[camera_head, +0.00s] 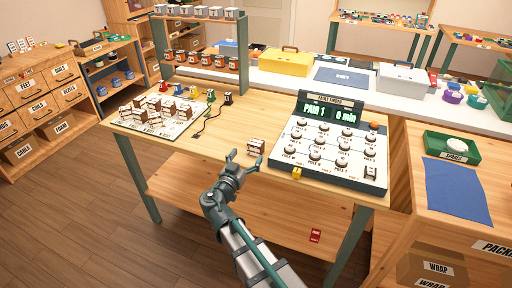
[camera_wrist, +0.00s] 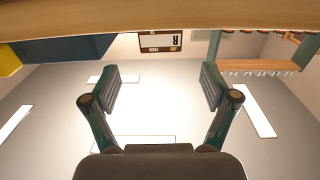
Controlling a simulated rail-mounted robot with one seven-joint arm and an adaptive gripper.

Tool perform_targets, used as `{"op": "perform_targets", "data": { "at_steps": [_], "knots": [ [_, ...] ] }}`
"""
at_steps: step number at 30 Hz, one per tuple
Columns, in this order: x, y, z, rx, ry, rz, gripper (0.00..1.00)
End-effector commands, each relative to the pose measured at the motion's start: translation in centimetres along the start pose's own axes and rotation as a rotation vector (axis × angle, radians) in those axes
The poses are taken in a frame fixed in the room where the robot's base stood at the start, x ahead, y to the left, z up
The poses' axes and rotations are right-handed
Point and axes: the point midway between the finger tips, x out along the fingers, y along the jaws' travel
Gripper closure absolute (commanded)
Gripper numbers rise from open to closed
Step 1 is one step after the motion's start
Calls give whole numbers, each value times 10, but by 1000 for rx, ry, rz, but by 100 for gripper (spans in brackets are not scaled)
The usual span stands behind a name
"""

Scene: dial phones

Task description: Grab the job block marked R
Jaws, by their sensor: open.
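A small brown and white job block (camera_head: 256,146) stands upright near the front edge of the wooden workbench (camera_head: 185,117). My gripper (camera_head: 244,157) is open and empty, just in front of the block at the bench edge. It also shows in the wrist view (camera_wrist: 161,82), with the fingers spread wide and apart from the block. Several similar blocks (camera_head: 153,113) stand on a white board at the bench's left.
The dial console (camera_head: 330,145) fills the bench right of the block; its display reads PAIR 1, 0 min. A yellow piece (camera_head: 297,173) sits at its front edge. A dark cable (camera_head: 207,124) lies behind left. Bare bench surrounds the block's left side.

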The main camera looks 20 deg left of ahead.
Motion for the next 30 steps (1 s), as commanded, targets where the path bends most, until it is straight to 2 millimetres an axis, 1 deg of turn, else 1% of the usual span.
{"op": "perform_targets", "data": {
  "at_steps": [1, 3, 11, 18, 21, 24, 29, 30],
  "knots": [
    [10, -2, -1, -1, 0, 1, 15],
    [19, -1, -1, -1, 0, 2, 15],
    [35, -1, -1, -2, 0, 0, 15],
    [67, -3, -3, -2, 0, 1, 15],
    [77, -3, -2, -2, -1, 0, 15],
    [80, -2, -1, -2, -1, -2, 15],
    [79, -2, -1, -2, -1, -2, 15],
    [79, -2, -1, -2, -1, -2, 20]
  ]
}}
